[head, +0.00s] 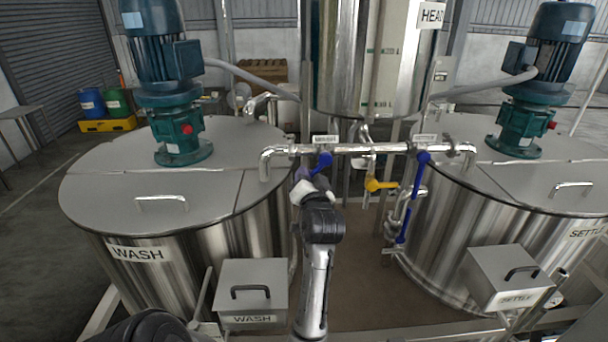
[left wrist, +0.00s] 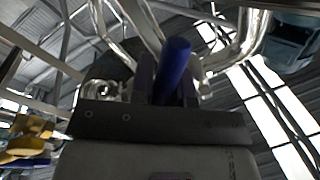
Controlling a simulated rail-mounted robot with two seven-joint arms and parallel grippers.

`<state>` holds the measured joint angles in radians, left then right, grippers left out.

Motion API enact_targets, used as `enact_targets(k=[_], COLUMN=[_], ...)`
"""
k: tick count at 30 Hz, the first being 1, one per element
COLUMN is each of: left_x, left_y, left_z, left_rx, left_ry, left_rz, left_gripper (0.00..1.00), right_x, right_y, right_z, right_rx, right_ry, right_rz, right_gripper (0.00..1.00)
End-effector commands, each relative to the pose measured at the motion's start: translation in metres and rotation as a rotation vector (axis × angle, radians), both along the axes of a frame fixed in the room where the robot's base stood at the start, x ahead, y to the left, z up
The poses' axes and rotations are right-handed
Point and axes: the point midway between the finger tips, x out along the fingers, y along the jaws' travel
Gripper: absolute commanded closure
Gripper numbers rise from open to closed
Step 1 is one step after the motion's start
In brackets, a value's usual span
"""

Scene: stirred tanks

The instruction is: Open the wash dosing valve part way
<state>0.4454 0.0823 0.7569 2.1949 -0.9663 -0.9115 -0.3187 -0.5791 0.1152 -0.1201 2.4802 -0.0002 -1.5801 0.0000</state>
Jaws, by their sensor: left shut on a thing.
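The wash dosing valve has a blue lever handle (head: 323,160) on the horizontal steel pipe, under a small label, right of the WASH tank (head: 110,205). My left gripper (head: 312,180) reaches up to this handle from below. In the left wrist view, the blue handle (left wrist: 173,66) stands between the two dark fingers of the left gripper (left wrist: 168,92), which is shut on it. The gripper hides part of the handle and the valve body, so the exact lever angle is hard to tell. My right gripper is not in view.
A second blue-handled valve (head: 419,172) hangs on the same pipe near the SETTLE tank (head: 470,240). A yellow handle (head: 380,185) sits between them. The HEAD tank (head: 375,60) stands behind. Lidded WASH (head: 252,290) and SETTLE (head: 508,278) boxes stand in front.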

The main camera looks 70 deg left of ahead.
Motion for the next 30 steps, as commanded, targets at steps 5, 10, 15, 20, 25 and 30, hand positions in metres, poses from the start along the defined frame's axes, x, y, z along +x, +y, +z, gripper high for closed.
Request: enact_targets(k=[5, 10, 15, 20, 25, 30], left_x=[0.0013, 0.0013, 0.0014, 0.0014, 0.0015, 0.0015], left_y=[-0.0012, -0.0011, -0.0011, -0.0010, -0.0010, -0.0044], left_z=[0.0013, 0.0013, 0.0011, 0.0008, 0.0005, -0.0010], left_rx=[0.005, 0.004, 0.003, 0.003, 0.002, 0.002], left_ry=[0.007, 0.006, 0.006, 0.006, 0.006, 0.005], left_rz=[-0.002, -0.002, -0.002, -0.002, -0.002, -0.003], left_gripper=[1.00, 1.00, 0.76, 0.61, 0.58, 0.58], right_x=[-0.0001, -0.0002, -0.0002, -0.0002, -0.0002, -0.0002], right_y=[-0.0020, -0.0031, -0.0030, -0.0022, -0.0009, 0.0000], right_z=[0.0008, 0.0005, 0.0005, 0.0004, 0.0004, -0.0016], right_rx=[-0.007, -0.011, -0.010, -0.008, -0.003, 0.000], right_ry=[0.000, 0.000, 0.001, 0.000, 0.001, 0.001], right_rz=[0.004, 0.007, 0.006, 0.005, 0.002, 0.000], right_gripper=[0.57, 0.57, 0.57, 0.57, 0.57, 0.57])
